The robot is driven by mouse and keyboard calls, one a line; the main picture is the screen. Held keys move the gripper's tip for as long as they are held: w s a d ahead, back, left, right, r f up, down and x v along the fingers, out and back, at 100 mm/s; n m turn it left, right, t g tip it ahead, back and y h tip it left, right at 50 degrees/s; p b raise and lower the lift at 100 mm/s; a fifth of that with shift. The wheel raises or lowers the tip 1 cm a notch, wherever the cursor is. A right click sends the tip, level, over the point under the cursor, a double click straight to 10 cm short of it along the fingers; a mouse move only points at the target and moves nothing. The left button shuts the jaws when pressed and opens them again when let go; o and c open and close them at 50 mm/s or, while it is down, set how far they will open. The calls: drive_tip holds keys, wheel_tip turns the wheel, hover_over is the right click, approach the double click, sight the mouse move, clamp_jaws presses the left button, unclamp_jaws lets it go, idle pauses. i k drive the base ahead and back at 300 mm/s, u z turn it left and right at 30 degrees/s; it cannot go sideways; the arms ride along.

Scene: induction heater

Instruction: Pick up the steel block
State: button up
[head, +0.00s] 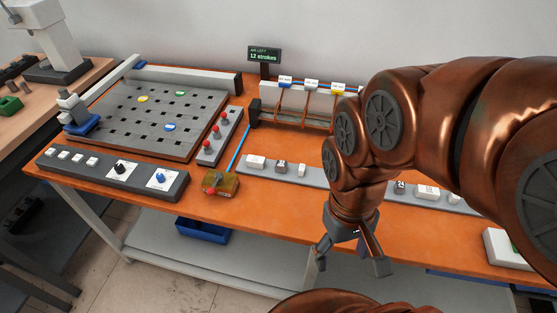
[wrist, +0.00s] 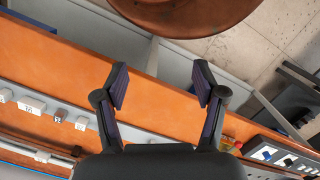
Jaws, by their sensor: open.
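Small blocks sit on the grey strip along the orange bench. In the head view, a darker grey block (head: 281,166) stands between two white ones left of my arm, and another grey block, marked 24 (head: 399,187), stands right of it. I cannot tell which one is the steel block. The wrist view also shows a grey block (wrist: 60,116) among white ones at left. My gripper (head: 351,260) points down at the bench's front edge, apart from the blocks. In the wrist view my gripper (wrist: 161,85) is open, with nothing between its fingers.
A slotted grey plate (head: 155,115) with coloured discs lies at left, behind a control panel (head: 113,173) with knobs. A brass-coloured box (head: 220,184) with a red part sits near the front edge. A rack (head: 298,105) with labelled tags stands at the back. My arm hides part of the bench.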

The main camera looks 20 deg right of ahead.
sight(281, 166)
drive_tip(key=k, duration=0.5)
drive_tip(key=u, duration=1.75)
drive_tip(key=i, duration=2.4)
drive_tip(key=z, duration=2.65)
